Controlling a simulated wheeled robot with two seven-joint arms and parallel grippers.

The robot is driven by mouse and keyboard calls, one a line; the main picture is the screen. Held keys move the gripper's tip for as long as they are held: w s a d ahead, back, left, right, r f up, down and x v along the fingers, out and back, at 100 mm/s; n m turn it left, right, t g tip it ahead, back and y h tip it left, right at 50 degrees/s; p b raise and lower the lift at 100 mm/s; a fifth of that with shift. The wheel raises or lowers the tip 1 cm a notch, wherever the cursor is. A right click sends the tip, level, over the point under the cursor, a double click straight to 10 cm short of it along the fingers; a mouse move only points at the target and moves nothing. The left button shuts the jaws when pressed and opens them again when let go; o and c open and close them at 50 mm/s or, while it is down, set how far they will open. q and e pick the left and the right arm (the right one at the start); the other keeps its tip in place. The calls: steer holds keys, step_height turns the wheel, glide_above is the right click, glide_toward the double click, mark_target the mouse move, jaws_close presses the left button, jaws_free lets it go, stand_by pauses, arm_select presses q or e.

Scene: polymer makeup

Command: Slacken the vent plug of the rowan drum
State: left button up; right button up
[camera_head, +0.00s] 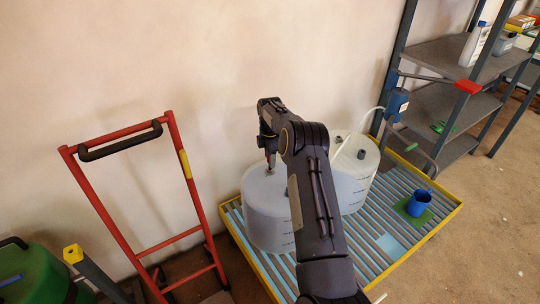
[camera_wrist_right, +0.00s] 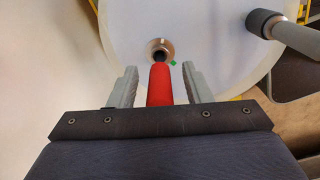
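Two pale drums stand side by side, a nearer left drum (camera_head: 262,218) and a right drum (camera_head: 364,166). I cannot read which is the rowan one. My right gripper (camera_head: 270,160) points down over the left drum's top, close to a small plug. In the right wrist view, a round metal plug fitting (camera_wrist_right: 160,50) with a dark centre sits on the pale drum top. A red handle (camera_wrist_right: 160,85) runs toward it, between the right gripper's fingers (camera_wrist_right: 158,72). Pale gaps show on both sides of the handle, so the fingers look open around it. The left gripper is out of view.
The drums stand on a yellow-edged slatted pallet (camera_head: 440,219), with a blue mug (camera_head: 419,203) at its right. A red hand truck (camera_head: 112,232) stands left. Grey shelving (camera_head: 440,58) and a blue pump (camera_head: 397,104) with a red-ended lever are at right.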

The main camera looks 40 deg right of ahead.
jaws_close()
stand_by(0.6)
steer(key=shift+n, duration=1.2)
steer(key=shift+f+n, duration=0.1)
steer(key=shift+n, duration=1.1)
